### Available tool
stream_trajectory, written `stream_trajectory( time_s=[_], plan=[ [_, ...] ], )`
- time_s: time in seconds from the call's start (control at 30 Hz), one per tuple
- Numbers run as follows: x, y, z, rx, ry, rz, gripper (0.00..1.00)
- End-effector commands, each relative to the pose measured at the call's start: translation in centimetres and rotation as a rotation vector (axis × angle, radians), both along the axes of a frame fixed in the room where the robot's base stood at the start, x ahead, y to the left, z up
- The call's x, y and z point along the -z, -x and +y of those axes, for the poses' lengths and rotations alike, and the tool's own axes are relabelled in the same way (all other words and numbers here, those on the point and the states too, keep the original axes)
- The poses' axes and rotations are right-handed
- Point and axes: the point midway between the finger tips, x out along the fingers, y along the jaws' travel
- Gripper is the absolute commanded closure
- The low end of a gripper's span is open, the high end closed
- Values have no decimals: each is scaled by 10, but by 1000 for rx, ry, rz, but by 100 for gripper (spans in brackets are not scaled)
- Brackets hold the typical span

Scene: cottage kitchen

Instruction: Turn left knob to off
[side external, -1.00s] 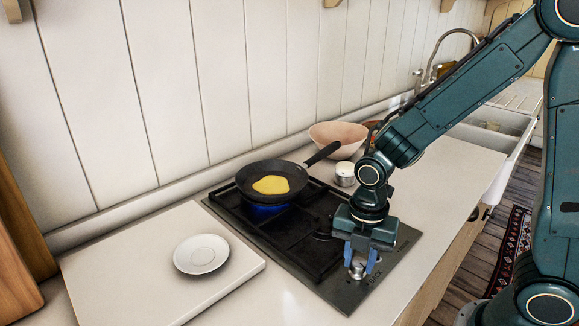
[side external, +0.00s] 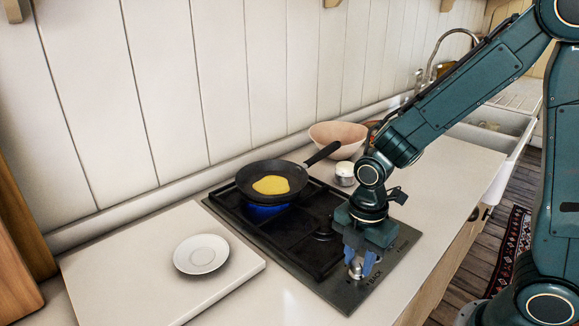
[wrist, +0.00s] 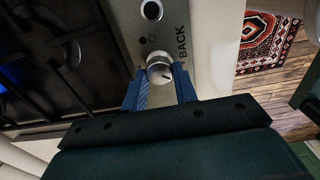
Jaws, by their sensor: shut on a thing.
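The knob (side external: 355,270) is a small silver cylinder on the front strip of the black gas hob (side external: 325,285). It also shows in the wrist view (wrist: 160,72), beside the printed word BACK. My gripper (side external: 362,266) points down over it, with its blue fingers on either side of the knob, shut on it. In the wrist view the gripper (wrist: 160,85) has one finger at each side of the knob. A blue flame (side external: 266,208) burns under the black pan (side external: 245,188). A dark mark shows on the knob's face.
The pan holds a yellow pancake (side external: 271,185), and its handle points to the back right. A pink bowl (side external: 338,138) and a small white pot (side external: 345,174) stand behind the hob. A white saucer (side external: 201,254) lies on the white board (side external: 110,270) at left.

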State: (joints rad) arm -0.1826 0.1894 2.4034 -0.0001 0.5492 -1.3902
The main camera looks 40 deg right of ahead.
Motion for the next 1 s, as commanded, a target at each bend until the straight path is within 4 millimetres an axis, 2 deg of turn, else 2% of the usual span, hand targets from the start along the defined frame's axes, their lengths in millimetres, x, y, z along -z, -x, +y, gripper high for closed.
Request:
stream_trajectory(
  time_s=[1.0],
  plan=[
    [-1,-3,-1,963,-1,-3,94]
  ],
)
